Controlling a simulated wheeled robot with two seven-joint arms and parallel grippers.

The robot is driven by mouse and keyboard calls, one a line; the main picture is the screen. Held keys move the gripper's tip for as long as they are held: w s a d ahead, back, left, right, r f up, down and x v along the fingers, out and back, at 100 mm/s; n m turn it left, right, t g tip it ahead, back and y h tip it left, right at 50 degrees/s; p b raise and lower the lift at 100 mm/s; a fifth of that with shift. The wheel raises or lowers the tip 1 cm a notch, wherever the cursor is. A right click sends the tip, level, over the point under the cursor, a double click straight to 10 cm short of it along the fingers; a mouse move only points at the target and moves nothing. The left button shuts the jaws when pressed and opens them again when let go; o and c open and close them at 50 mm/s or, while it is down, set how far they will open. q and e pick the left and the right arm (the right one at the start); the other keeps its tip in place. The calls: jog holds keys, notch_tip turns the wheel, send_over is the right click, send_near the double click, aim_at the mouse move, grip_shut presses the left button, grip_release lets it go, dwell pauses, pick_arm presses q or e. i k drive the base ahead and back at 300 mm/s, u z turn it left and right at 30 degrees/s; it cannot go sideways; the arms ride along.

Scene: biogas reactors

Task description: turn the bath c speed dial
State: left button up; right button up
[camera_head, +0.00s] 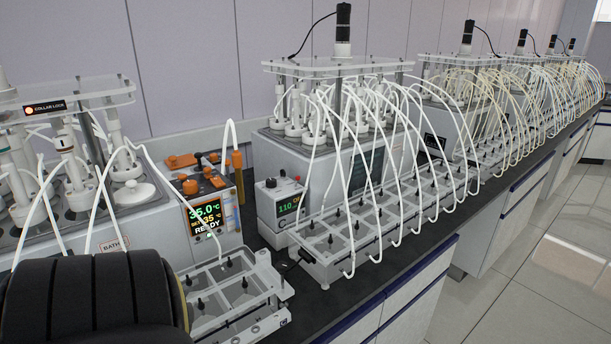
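A bath unit (170,215) stands at the left, with a label reading "BATH", its letter not legible to me. Its colour display (206,218) reads 35.0 °C and READY. A small white control box (266,200) with a green display (288,207) reading about 110 stands between this bath and the one to its right. A small dark knob (271,183) shows at its top. I cannot tell which bath is C or make out its speed dial for certain. Neither gripper shows in the view.
A tray of clear square cells (225,290) sits in front of the left bath. Another long cell tray (345,240) fronts the middle bath (290,150), with many white tubes arching over it. More baths line the black bench (400,265). The tiled floor (510,290) at right is clear.

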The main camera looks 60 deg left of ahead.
aim_at(270, 182)
jog(key=i, duration=1.75)
jog(key=u, duration=3.05)
